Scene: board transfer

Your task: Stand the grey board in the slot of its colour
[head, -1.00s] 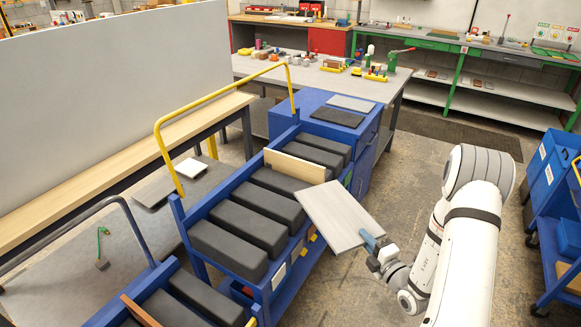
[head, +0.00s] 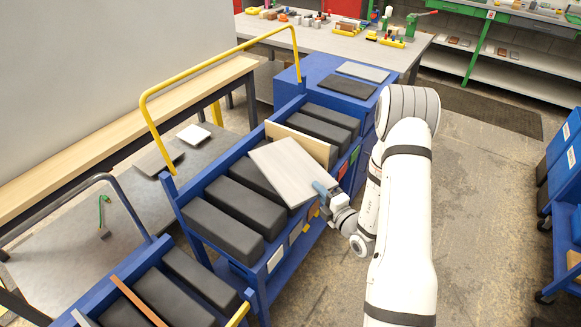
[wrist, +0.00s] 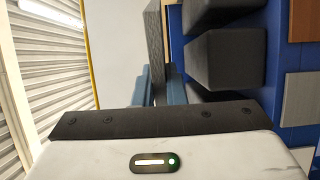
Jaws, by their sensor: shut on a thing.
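My gripper (head: 325,192) is shut on the near edge of the grey board (head: 283,170). The board is tilted, its broad face showing, above the dark padded blocks of the blue cart (head: 262,268). In the wrist view the gripper's blue fingers (wrist: 159,85) close on the board (wrist: 155,40), seen edge-on, left of the blocks. Colour plates sit on the cart's side, among them a grey one (head: 275,259) and a brown one (head: 295,233). The board hides part of the blocks and gaps, so I cannot tell which slot it is above.
A pale wooden board (head: 298,140) stands between blocks just behind the grey board. A yellow rail (head: 200,70) rises on the cart's left. A second cart holds a brown board (head: 138,299) at the lower left. Open floor (head: 470,200) lies to the right.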

